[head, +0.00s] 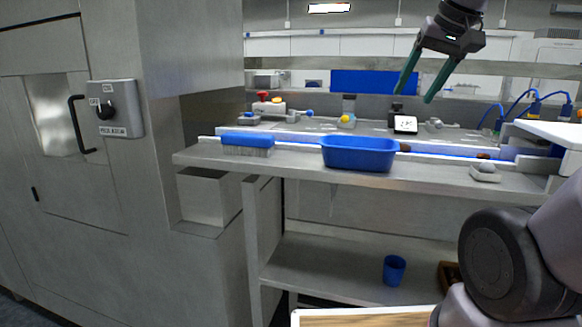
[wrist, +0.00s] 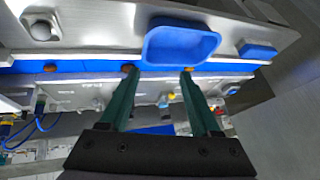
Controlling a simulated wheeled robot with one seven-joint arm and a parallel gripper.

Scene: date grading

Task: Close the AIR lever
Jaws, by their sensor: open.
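My gripper (head: 416,97) is open and empty, held high above the back of the bench with its two green fingers pointing down. It also shows in the wrist view (wrist: 158,72), with the fingers apart. My gripper touches neither fitting.
A blue tray (head: 358,154) and a blue brush (head: 246,144) are on the bench's front ledge. A red button (head: 263,96), a yellow-knobbed fitting (head: 346,119) and a small display (head: 405,125) stand along the panel. Blue hoses (head: 517,104) rise at the right.

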